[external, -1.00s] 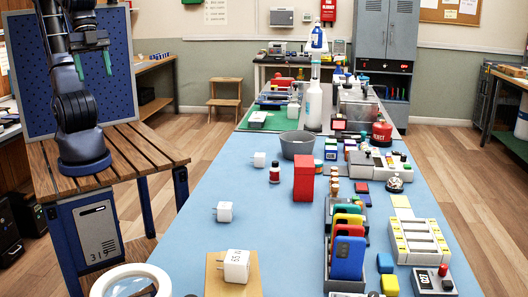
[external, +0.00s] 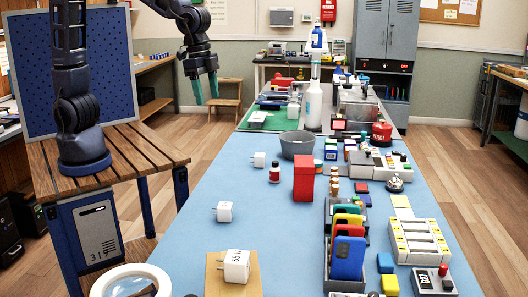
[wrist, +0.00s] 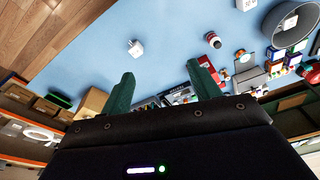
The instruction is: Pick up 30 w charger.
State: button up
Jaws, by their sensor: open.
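Three white plug-in chargers show in the external view: a small one (external: 258,159) near the grey bowl, a middle one (external: 224,211) on the blue mat, and a larger one (external: 236,265) on a brown board, with a label that looks like 65 W. My gripper (external: 204,92) hangs open and empty, fingers down, left of the table's far part. In the wrist view its two green fingers (wrist: 161,70) are apart with nothing between them. One white charger (wrist: 136,47) lies on the mat beyond the fingertips.
A rack of coloured phones (external: 348,257) is at the near right. The mat's left half is mostly clear. A magnifier lamp (external: 130,280) is at the near left.

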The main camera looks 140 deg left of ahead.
jog(key=s+a+f+n, duration=0.1)
jog(key=s+a+f, duration=0.1)
jog(key=a+f, duration=0.45)
jog(key=s+a+f+n, duration=0.1)
jog(key=a+f, duration=0.2)
jog(key=a, duration=0.6)
jog(key=n+g+h, duration=0.1)
jog(key=n, duration=0.1)
send_near(260, 154)
jog(key=shift+w+a+f, duration=0.1)
jog(key=shift+w+a, duration=0.15)
jog(key=shift+w, duration=0.05)
notch_tip(260, 154, down, 5)
jog(key=shift+f, duration=0.15)
jog(key=shift+s+d+f, duration=0.1)
jog(key=shift+d+f, duration=0.1)
jog(key=shift+f, duration=1.05)
jog(key=shift+d+f, duration=0.15)
jog(key=shift+f, duration=1.15)
jog(key=c, duration=1.1)
